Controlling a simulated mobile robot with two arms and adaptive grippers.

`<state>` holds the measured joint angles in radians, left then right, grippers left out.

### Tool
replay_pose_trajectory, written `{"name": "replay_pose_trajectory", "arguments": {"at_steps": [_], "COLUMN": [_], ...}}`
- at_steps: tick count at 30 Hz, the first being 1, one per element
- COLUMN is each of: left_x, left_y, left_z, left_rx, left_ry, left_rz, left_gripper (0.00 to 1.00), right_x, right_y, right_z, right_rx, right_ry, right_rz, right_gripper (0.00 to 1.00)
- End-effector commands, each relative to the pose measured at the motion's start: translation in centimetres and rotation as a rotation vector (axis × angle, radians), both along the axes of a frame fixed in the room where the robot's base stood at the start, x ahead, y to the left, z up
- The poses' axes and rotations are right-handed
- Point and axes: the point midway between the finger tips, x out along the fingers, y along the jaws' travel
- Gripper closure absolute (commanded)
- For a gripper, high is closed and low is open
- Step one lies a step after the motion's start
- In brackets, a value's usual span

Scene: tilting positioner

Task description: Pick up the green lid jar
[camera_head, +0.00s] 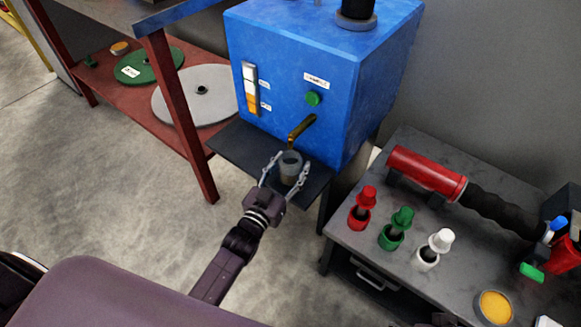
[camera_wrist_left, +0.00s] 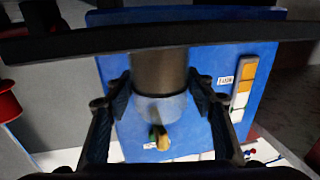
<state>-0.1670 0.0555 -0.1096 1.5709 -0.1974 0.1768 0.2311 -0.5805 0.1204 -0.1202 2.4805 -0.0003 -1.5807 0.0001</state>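The green-lidded jar (camera_head: 397,229) stands on the dark side table at the right in the head view, between a red-lidded one and a white-lidded one. No gripper is near it. My left gripper (camera_head: 293,160) is at the dark shelf of the blue machine, with its fingers on both sides of a grey round cup (camera_head: 290,168) under a brass spout. In the left wrist view the pads of the left gripper (camera_wrist_left: 160,88) seem to touch both sides of this cylinder (camera_wrist_left: 160,72). My right gripper cannot be made out.
The blue machine (camera_head: 290,75) stands behind the cup. The red-lidded jar (camera_head: 362,208) and white-lidded jar (camera_head: 434,250) flank the green one. A red tool with a black hose (camera_head: 427,172) lies behind them. A yellow-topped round tin (camera_head: 494,307) is at the table's front.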

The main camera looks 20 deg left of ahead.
Motion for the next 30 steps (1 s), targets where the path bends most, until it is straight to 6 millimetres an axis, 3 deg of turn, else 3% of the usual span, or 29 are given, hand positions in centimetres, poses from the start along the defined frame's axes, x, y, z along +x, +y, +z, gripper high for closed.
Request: {"name": "replay_pose_trajectory", "arguments": {"at_steps": [9, 17, 23, 30], "left_x": [0.0, 0.0, 0.0, -0.5], "left_y": [0.0, 0.0, 0.0, 0.1], "left_z": [0.0, 0.4, 2.3, 3.7], "left_rx": [0.0, 0.001, 0.002, 0.001], "left_ry": [-0.001, -0.002, -0.003, 0.001], "left_rz": [0.0, 0.0, -0.001, 0.0], "left_gripper": [0.85, 0.85, 0.85, 0.85], "right_x": [0.0, 0.0, 0.2, 1.1], "right_y": [0.0, 0.0, 0.0, 0.2], "right_z": [0.0, 0.2, 0.7, -2.8], "right_rx": [0.0, 0.0, 0.0, 0.0], "right_ry": [0.0, 0.0, -0.003, 0.018], "right_rz": [0.0, 0.0, 0.0, 0.002], "right_gripper": [0.4, 0.4, 0.4, 0.4]}}
